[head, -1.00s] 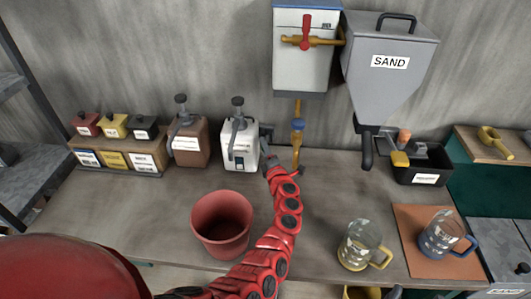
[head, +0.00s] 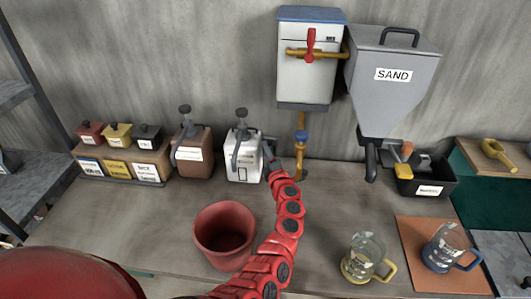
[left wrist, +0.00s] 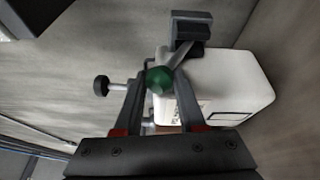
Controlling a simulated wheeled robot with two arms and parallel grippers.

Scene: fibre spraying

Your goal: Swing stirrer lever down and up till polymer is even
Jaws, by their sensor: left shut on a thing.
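The white polymer container (head: 241,160) stands at the back of the bench, with a dark pump on top. It also shows in the left wrist view (left wrist: 240,85). A lever with a green ball knob (left wrist: 160,80) is on its near side in the left wrist view. My left gripper (left wrist: 160,92) is shut on this knob, a finger on each side. In the head view my left gripper (head: 269,155) is at the container's right side and hides the lever there. The polymer inside is hidden. My right gripper is not in view.
A brown pump container (head: 193,152) stands left of the white one. A red bucket (head: 224,232) is in front. A valve pipe (head: 300,150) is close to the right. A sand hopper (head: 393,75) hangs above. Two glass mugs (head: 362,255) (head: 447,245) stand front right.

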